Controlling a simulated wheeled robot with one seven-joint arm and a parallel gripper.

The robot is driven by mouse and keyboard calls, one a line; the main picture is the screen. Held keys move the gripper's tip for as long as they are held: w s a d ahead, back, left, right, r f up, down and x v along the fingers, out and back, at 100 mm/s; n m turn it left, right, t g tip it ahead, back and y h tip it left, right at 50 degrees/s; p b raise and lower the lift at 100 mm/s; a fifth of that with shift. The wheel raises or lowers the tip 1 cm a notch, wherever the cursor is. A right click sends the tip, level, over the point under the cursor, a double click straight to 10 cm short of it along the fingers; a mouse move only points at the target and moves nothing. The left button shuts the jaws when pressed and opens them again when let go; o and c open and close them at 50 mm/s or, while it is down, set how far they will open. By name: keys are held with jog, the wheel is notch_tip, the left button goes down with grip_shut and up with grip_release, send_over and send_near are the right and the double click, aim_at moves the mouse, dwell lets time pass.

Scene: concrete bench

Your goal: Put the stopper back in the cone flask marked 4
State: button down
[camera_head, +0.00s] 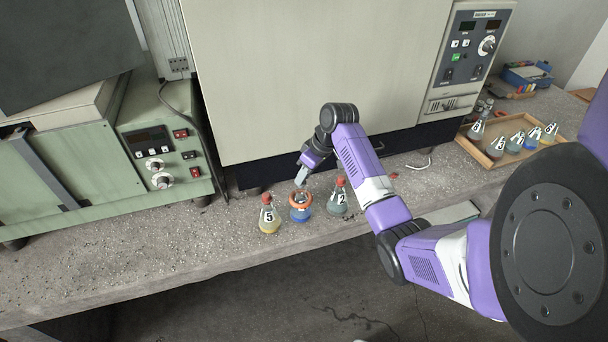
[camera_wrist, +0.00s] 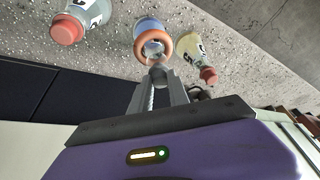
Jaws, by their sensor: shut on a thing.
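A flask with blue contents (camera_head: 300,214) and an orange ring (camera_head: 290,199) around its neck stands upright on the bench between two other flasks. Its number cannot be read. My gripper (camera_head: 301,178) is just above its mouth, pointing down.
Flask 5 (camera_head: 269,220), yellow with a red stopper, stands close on the left. Flask 2 (camera_head: 338,204), grey with a red stopper, stands close on the right. A wooden tray (camera_head: 470,150) with several flasks is at the far right. A large oven (camera_head: 300,80) stands behind.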

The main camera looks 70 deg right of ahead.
jog(key=shift+f+b, duration=0.45)
jog(key=shift+f, duration=0.85)
dwell(0.4)
jog(key=c, duration=1.2)
grip_release()
jog(key=shift+o, duration=0.2)
jog(key=o, duration=0.5)
jog(key=shift+o, duration=0.2)
jog(key=shift+r, duration=0.1)
